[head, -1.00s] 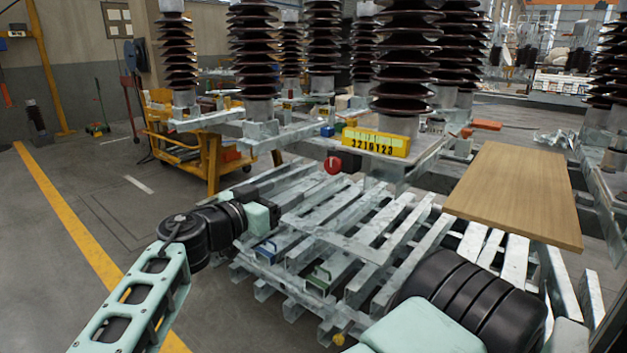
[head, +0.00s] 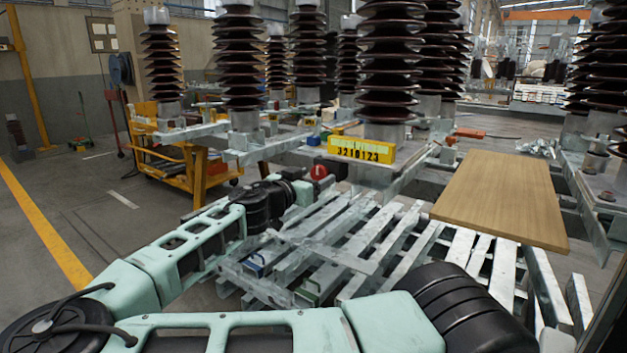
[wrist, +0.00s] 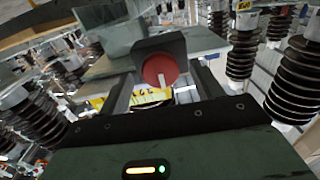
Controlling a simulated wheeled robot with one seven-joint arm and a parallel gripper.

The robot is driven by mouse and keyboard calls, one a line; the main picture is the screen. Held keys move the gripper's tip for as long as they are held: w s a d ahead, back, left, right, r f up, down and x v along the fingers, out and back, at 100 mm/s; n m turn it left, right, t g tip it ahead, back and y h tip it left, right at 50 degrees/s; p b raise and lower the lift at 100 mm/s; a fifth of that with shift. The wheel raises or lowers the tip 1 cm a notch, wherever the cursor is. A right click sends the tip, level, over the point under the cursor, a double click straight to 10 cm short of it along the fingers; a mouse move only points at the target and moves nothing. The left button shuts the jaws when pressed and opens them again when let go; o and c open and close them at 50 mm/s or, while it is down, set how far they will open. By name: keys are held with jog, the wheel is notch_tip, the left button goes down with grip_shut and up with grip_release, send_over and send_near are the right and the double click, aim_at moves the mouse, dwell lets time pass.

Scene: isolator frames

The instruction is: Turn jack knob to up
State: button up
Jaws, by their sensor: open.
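The jack knob (head: 319,171) is a round red knob on a dark box under the steel frame. It also shows in the wrist view (wrist: 160,69), with a pale mark running from its middle toward its lower edge in that picture. My gripper (head: 303,184) is close in front of it in the head view, partly hidden by my own wrist. In the wrist view the two fingers of my gripper (wrist: 164,92) stand apart on either side below the knob. Nothing is between them, and I see no clear contact with the knob.
A yellow number plate (head: 361,149) sits on the frame close to the knob. Slatted galvanized steel beams (head: 345,240) lie below my arm. A wooden board (head: 503,200) lies at right. A yellow cart (head: 160,160) stands at left, with open floor in front.

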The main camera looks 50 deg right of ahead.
jog(key=shift+d, duration=0.25)
jog(key=c, duration=1)
